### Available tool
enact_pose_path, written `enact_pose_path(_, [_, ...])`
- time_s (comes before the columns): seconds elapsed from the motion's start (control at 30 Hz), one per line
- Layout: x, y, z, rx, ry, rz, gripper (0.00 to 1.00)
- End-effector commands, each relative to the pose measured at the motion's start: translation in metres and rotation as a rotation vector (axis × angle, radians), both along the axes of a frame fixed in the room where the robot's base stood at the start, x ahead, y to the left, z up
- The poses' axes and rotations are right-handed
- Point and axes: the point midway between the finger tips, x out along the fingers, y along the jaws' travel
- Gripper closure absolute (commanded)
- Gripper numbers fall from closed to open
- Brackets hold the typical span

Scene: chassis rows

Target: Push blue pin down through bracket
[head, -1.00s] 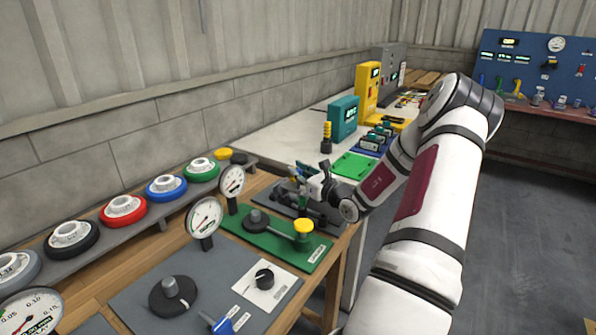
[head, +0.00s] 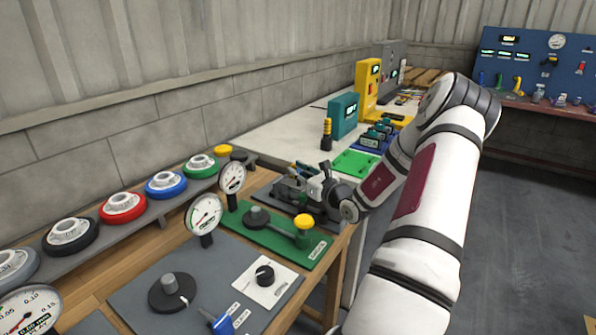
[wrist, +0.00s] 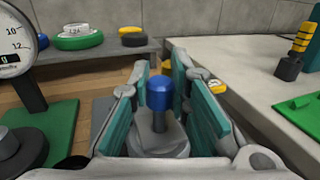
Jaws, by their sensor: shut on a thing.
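The blue pin (wrist: 160,93) stands upright between my gripper's teal finger pads in the wrist view, its blue head over a grey shaft. The grey bracket (wrist: 158,146) is around and below the shaft. How deep the pin sits is hard to see. My gripper (wrist: 164,84) is shut on the pin, though the exact contact is unclear in the picture. In the head view my gripper (head: 298,178) is low over the dark grey plate at the far end of the wooden bench, and it hides the pin.
A green board (head: 275,238) with a yellow knob (head: 303,221) and dial gauges (head: 232,178) stand nearer. Coloured rings (head: 166,186) line a shelf at left. A white table with a green mat (head: 355,162) and a yellow-black post (head: 327,134) lies beyond.

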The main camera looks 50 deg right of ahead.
Motion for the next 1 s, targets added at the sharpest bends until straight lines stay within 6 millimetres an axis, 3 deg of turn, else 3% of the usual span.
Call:
enact_pose_path(0.1, [0.000, 0.000, -0.004, 0.000, 0.001, 0.000, 1.00])
enact_pose_path(0.13, [0.000, 0.000, -0.003, 0.000, 0.001, 0.000, 0.76])
enact_pose_path(0.2, [0.000, 0.000, -0.004, 0.000, 0.002, 0.000, 0.60])
enact_pose_path(0.63, [-0.009, 0.002, -0.006, 0.002, 0.007, 0.000, 0.59])
enact_pose_path(1.0, [-0.076, 0.017, -0.003, 0.000, 0.002, -0.003, 0.59])
